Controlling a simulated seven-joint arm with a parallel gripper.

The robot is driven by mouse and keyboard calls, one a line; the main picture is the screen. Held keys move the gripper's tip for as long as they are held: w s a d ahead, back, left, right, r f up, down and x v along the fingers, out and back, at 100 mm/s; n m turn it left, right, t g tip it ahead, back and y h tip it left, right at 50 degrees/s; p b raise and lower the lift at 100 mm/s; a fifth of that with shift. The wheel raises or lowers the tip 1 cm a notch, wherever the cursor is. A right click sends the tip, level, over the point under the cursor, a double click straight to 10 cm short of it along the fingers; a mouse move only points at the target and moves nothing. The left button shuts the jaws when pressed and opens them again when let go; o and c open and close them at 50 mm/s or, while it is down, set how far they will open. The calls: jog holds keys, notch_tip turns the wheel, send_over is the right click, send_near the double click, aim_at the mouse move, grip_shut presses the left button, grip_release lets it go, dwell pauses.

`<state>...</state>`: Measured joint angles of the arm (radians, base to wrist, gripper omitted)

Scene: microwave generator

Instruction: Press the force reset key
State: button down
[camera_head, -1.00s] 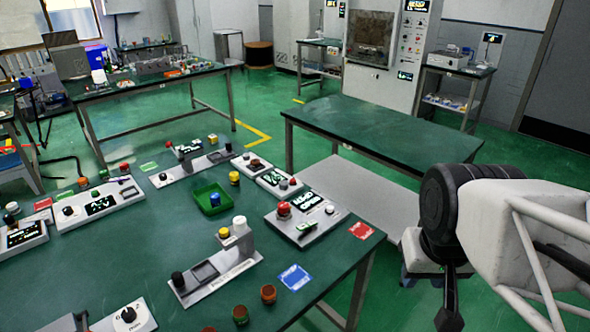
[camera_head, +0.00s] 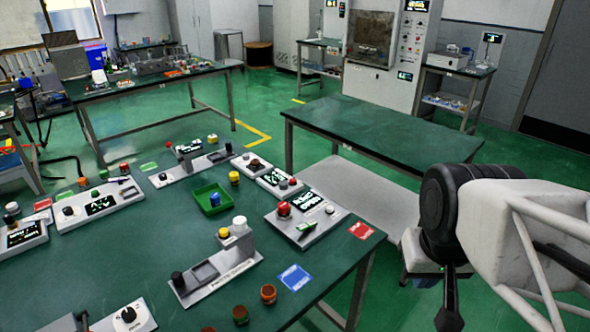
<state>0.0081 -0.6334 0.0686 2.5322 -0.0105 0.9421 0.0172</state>
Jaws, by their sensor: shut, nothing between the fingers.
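Several control boxes with buttons, knobs and displays stand on the green-topped table. One box at the right (camera_head: 276,226) has a red button (camera_head: 284,209), a lit display (camera_head: 308,199) and a small green part (camera_head: 306,226) on its front. Other boxes stand at the back (camera_head: 162,181) and left (camera_head: 72,222). The key labels are too small to read, so I cannot tell which is the force reset key. My gripper (camera_head: 447,318) is at the lower right, past the table's right edge, apart from the boxes. It looks shut and empty, pointing down.
A grey device with a white knob (camera_head: 216,276) stands near the front. A green tray (camera_head: 225,205) holds a blue piece. Small orange and green cylinders (camera_head: 268,293) stand near the front edge. Blue (camera_head: 295,277) and red (camera_head: 362,230) cards lie flat. Another table (camera_head: 385,135) stands behind.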

dwell(0.8)
jog(key=w+r+h, duration=0.1)
jog(key=w+r, duration=0.1)
jog(key=w, duration=0.8)
jog(key=w+r+h, duration=0.1)
jog(key=w+r, duration=0.1)
jog(key=w, duration=0.7)
jog(key=n+t+h, duration=0.3)
jog(key=t, duration=0.2)
send_over(291, 180)
notch_tip(291, 180, down, 21)
jog(key=shift+w+r, duration=0.15)
jog(key=shift+r, duration=0.05)
jog(key=shift+f, duration=0.2)
jog(key=shift+f, duration=4.2)
